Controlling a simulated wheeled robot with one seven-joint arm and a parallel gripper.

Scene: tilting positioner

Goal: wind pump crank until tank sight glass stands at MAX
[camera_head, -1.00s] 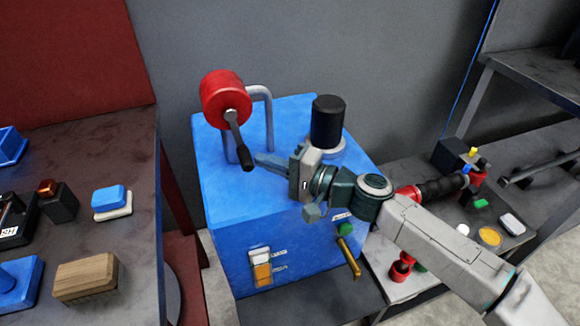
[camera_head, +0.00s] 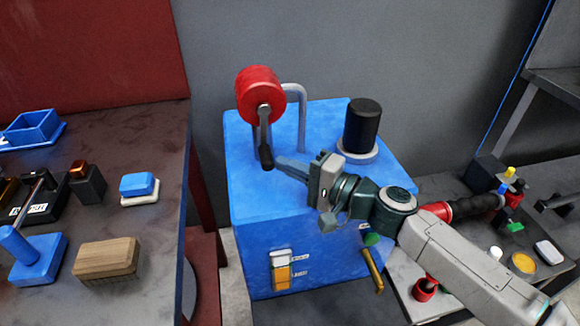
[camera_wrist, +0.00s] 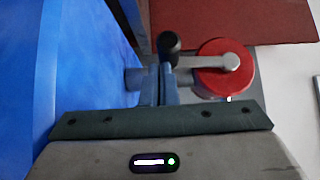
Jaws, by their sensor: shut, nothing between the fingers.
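The blue tank (camera_head: 300,205) carries a red crank drum (camera_head: 259,88) with a grey crank arm (camera_head: 264,125) hanging almost straight down to a black handle (camera_head: 266,157). My gripper (camera_head: 277,162) is shut and empty, its fingertips right beside the handle on its right; I cannot tell whether they touch. In the wrist view the shut fingers (camera_wrist: 160,85) point at the black handle (camera_wrist: 169,44), with the red drum (camera_wrist: 222,70) to the right. The sight glass (camera_head: 282,270) on the tank front shows orange in its lower part, below the upper label. Its labels are too small to read.
A grey bent pipe (camera_head: 300,115) stands behind the drum, and a black cylinder (camera_head: 362,125) stands on the tank top at right. A brass lever (camera_head: 373,268) sticks out at the front right. A cluttered bench (camera_head: 150,235) stands at left.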

